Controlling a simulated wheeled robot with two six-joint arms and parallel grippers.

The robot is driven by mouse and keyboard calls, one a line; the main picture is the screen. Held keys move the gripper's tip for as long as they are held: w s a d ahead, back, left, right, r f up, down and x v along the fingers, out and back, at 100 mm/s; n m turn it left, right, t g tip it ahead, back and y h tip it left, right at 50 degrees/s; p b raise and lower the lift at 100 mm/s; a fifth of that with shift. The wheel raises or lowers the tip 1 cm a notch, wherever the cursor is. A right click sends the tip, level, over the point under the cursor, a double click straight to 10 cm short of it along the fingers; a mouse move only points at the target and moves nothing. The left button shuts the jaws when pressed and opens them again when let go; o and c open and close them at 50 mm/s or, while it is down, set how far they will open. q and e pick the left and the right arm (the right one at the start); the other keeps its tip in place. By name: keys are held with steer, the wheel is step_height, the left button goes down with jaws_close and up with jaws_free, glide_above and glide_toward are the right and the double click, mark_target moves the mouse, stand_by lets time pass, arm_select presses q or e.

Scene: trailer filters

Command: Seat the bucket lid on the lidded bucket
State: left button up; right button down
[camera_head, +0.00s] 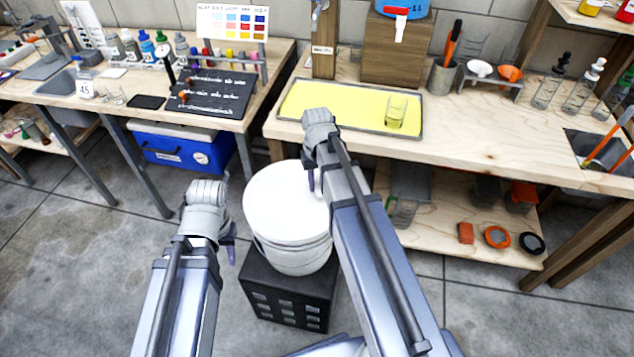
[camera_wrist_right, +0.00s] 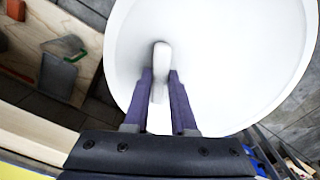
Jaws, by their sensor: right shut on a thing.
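The white round bucket lid (camera_head: 275,200) lies level over the top of the white bucket (camera_head: 297,263). I cannot tell if it is pressed fully down or sits just above the rim. My right gripper (camera_head: 312,181) is over the lid's right part. In the right wrist view my right gripper (camera_wrist_right: 158,85) is shut on the upright knob of the lid (camera_wrist_right: 235,55). My left gripper (camera_head: 231,245) hangs left of the bucket, apart from it; its finger opening is hidden.
The bucket stands on a black crate (camera_head: 285,300) on the grey floor. A wooden bench with a yellow tray (camera_head: 340,105) is behind it on the right. A blue cooler (camera_head: 180,150) stands under the left bench. Floor at the left is clear.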

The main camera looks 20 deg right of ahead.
steer(key=shift+f, duration=0.15)
stand_by(0.5)
steer(key=shift+c, duration=0.9)
jaws_free()
steer(key=shift+r+p, duration=3.5)
steer(key=shift+r, duration=0.05)
steer(key=shift+a, duration=0.15)
